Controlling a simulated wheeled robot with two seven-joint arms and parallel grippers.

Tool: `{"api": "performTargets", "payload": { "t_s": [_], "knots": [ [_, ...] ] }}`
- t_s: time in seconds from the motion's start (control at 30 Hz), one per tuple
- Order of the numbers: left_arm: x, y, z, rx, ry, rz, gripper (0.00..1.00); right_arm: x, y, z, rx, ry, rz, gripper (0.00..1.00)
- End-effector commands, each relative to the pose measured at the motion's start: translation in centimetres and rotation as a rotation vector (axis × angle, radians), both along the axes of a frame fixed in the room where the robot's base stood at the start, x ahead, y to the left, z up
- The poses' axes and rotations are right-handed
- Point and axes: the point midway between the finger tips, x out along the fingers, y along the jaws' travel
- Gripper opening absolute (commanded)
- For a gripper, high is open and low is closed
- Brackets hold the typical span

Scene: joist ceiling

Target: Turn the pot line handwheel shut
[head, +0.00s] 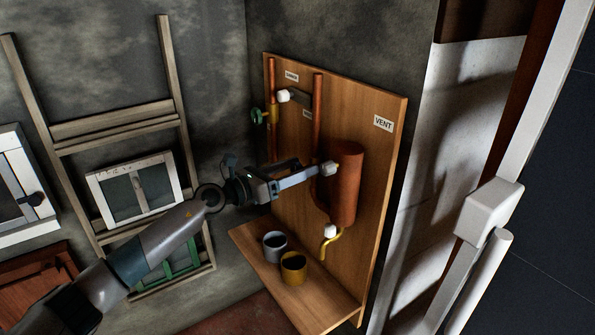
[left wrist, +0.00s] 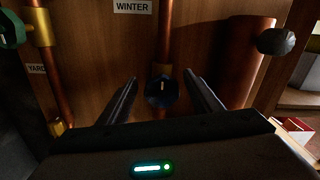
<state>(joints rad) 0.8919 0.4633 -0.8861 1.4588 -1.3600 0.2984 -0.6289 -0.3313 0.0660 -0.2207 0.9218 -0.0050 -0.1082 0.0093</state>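A dark blue handwheel (left wrist: 161,92) with a pale mark sits on a copper pipe (left wrist: 164,40) in the left wrist view. My left gripper (left wrist: 160,79) is open, its fingers to either side of the handwheel; contact cannot be told. In the head view my left gripper (head: 318,169) reaches in front of the board near the copper cylinder (head: 347,190), hiding the blue wheel. No label naming the pot line is readable. A green handwheel (head: 258,116) is at the board's left, also in the left wrist view (left wrist: 12,29). My right gripper is not in view.
The wooden board (head: 380,160) bears a VENT label (head: 383,123); WINTER (left wrist: 132,7) and YARD (left wrist: 36,69) labels show at the wrist. A grey cup (head: 274,246) and a yellow cup (head: 293,267) stand on the shelf (head: 318,305) below. Frames lean at left.

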Motion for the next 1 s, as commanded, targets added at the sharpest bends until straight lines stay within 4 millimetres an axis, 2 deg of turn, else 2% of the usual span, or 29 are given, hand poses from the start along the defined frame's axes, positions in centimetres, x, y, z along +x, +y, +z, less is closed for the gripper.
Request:
{"api": "performTargets", "payload": {
  "t_s": [0.33, 0.57, 0.87, 1.0],
  "knots": [
    [-0.3, -0.1, -0.8, 0.005, 0.01, -0.004, 0.58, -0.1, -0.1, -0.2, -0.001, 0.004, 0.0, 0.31],
    [-1.1, 1.2, -1.0, 0.007, 0.011, -0.005, 0.58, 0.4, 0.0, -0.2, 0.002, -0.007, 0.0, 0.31],
    [-4.0, 5.2, -1.1, 0.008, 0.011, -0.003, 0.58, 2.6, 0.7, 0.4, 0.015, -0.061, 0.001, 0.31],
    [-5.8, 7.5, -1.1, 0.008, 0.009, -0.002, 0.58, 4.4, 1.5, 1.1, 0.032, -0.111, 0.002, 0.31]
  ]
}}
